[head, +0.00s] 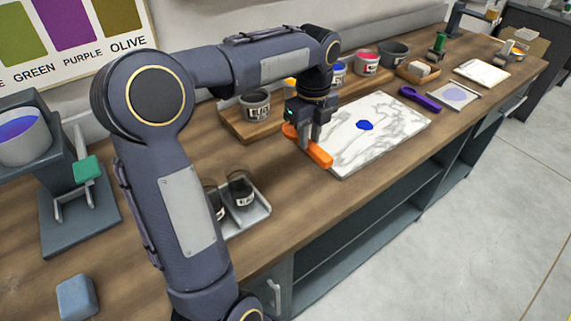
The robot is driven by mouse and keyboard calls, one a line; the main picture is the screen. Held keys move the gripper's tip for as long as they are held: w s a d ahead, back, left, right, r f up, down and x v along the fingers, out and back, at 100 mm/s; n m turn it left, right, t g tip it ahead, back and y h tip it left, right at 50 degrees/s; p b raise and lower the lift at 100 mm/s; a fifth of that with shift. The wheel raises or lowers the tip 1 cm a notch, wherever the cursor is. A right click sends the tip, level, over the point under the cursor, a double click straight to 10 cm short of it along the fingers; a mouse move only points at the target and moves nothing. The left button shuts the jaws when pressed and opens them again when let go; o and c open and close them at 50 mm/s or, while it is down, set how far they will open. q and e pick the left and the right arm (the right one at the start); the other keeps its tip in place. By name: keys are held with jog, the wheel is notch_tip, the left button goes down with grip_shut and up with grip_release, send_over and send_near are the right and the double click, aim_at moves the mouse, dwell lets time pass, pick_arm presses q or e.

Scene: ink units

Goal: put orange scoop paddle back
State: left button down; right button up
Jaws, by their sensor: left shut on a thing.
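My left gripper (312,139) points down over the wooden counter and is shut on the orange scoop paddle (318,153). The paddle's thick orange end sticks out toward the front, and a rounder orange part shows behind the gripper's left side. The paddle is at the left edge of the white marble slab (385,118); I cannot tell whether it touches the slab or the counter. A blue ink blob (365,125) lies on the slab. My right gripper is not in view.
A wooden tray (238,128) with labelled ink cans (256,104) stands behind. A small tray with dark jars (241,187) is left of the paddle. A purple tool (420,98) lies right of the slab. A blue block (76,297) sits front left.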

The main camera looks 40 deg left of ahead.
pick_arm(q)
jog(key=s+a+f, duration=0.2)
jog(key=f, duration=0.1)
jog(key=s+a+f, duration=0.1)
jog(key=f, duration=0.1)
jog(key=shift+a+f, duration=0.2)
jog(key=shift+a, duration=0.1)
jog(key=shift+s+a+f+b, duration=0.15)
jog(key=shift+f, duration=0.85)
jog(key=shift+s+a+f+b, duration=0.1)
jog(key=shift+a+f+b, duration=0.05)
jog(key=shift+f, duration=0.8)
jog(key=c, duration=1.3)
grip_release()
jog(key=shift+o, duration=0.2)
notch_tip(320, 180, up, 11)
jog(key=p, duration=0.1)
jog(key=s+d+f+n+t+h, duration=0.2)
jog(key=s+d+n, duration=0.5)
jog(key=s+n, duration=0.2)
jog(key=s+d+f+n+t+h, duration=0.1)
jog(key=s+d+f+n+t, duration=0.2)
jog(key=s+d+n, duration=0.4)
jog(key=s+n, duration=0.1)
jog(key=n, duration=0.6)
jog(key=shift+s+f+t+h, duration=0.3)
jog(key=shift+s+f+h, duration=0.05)
jog(key=shift+s+h, duration=0.05)
